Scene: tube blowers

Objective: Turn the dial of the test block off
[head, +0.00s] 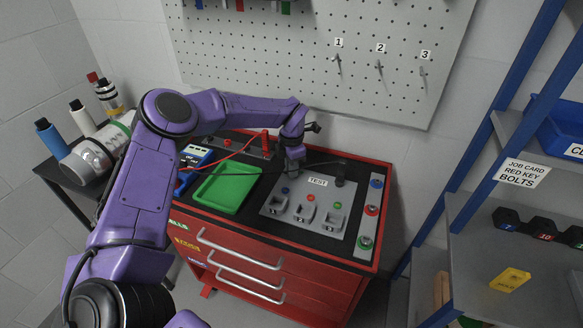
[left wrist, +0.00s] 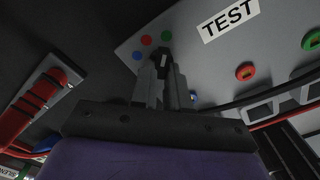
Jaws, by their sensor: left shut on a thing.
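The grey test block (head: 270,207), with its TEST label (head: 318,181), lies on the black top of the red cabinet. It also fills the upper part of the left wrist view (left wrist: 205,55). The dial (left wrist: 163,58) is a small black knob with a pale mark. Red, blue and green dots sit beside it on the block. My left gripper (left wrist: 165,78) is shut on the dial, its fingers covering part of it. In the head view my left gripper (head: 293,165) is at the block's back left corner and hides the dial. My right gripper is not in view.
A green tray (head: 226,188) lies left of the block. A blue meter (head: 193,157) with red leads is behind it. A grey strip with coloured buttons (head: 368,225) is at the right. Cables cross behind the block. A pegboard (head: 320,60) stands at the back, blue shelving (head: 500,75) at the right.

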